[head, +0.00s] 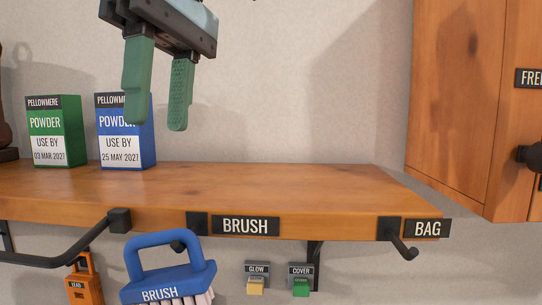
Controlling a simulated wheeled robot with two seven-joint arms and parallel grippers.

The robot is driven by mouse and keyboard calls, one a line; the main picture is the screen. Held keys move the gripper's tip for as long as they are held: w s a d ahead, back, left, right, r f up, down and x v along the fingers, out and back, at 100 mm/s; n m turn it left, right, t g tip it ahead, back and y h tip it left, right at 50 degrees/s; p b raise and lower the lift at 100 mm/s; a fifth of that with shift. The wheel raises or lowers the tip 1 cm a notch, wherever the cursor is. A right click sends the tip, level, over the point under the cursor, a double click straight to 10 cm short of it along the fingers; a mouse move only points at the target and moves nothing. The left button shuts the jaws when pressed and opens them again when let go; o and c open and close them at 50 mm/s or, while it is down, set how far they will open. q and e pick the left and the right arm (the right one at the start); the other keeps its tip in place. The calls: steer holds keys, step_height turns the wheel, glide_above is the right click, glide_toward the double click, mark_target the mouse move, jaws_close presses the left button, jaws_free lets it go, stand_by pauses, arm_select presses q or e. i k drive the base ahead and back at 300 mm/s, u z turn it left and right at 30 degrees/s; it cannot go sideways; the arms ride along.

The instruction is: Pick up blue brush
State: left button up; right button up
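The blue brush (170,270) hangs below the wooden shelf, under the left end of the BRUSH label (245,225). It has a loop handle, a BRUSH tag on its body and pale bristles, cut off by the bottom edge of the view. A dark hook (178,246) shows through its handle. My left gripper (155,124) is in the air above the shelf, in front of the blue powder box. Its two green fingers point down and stand apart, with nothing between them. It is well above the brush. My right gripper is not in view.
A green powder box (56,131) and a blue powder box (140,145) stand on the shelf (280,185). An empty hook (404,249) is by the BAG label. GLOW and COVER switches are below. A wooden cabinet (465,100) is at right. The shelf's right half is clear.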

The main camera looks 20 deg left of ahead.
mark_target(189, 283)
steer(key=k, duration=1)
